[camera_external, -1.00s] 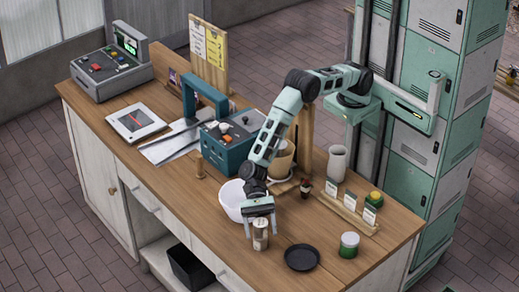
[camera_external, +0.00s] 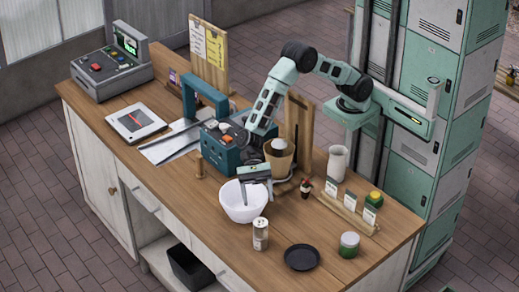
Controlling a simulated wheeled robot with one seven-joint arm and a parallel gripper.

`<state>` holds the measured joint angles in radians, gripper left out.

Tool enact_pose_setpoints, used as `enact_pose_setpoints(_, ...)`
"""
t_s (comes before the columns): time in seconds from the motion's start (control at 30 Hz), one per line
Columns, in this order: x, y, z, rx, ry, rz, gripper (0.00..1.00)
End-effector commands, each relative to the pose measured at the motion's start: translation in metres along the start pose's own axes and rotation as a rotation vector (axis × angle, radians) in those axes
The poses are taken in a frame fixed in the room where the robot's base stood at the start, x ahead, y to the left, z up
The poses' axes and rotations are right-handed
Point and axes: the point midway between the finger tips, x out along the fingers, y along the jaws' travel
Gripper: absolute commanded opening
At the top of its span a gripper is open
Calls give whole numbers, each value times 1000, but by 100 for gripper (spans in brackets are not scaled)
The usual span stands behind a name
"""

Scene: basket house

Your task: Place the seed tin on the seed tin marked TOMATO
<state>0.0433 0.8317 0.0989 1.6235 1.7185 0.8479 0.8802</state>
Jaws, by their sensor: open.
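A green tin with a pale top (camera_external: 349,245) stands near the front right of the counter. A smaller green tin with a yellow top (camera_external: 374,198) stands behind the wooden card rail. Lettering on the tins and cards is too small to read, so I cannot tell which is marked TOMATO. A slim pale can (camera_external: 260,234) stands upright in front of the white bowl. My gripper (camera_external: 257,188) is open, above the bowl's back part, apart from the tins and the can. Nothing shows between its fingers.
The white bowl (camera_external: 240,205) is below my gripper. A black dish (camera_external: 301,257) lies between the can and the green tin. The wooden card rail (camera_external: 345,211), white jug (camera_external: 337,163) and tan pot (camera_external: 278,158) stand behind. The counter's right corner is clear.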

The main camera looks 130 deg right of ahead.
Motion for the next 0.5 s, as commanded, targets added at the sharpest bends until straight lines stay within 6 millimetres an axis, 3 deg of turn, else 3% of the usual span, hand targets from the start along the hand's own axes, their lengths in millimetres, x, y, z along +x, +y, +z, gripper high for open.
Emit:
enact_pose_setpoints(0.07, 2, 26, 6, -74, 30, 47, 67)
enact_pose_setpoints(0.13, 2, 68, 10, -205, 82, 126, 67)
enact_pose_setpoints(0.27, -16, 181, 5, -608, 211, 363, 67)
enact_pose_setpoints(0.3, -27, 217, -2, -758, 247, 451, 67)
enact_pose_setpoints(0.4, -65, 292, -25, -1137, 317, 673, 67)
enact_pose_setpoints(0.5, -113, 348, -55, -1524, 359, 903, 67)
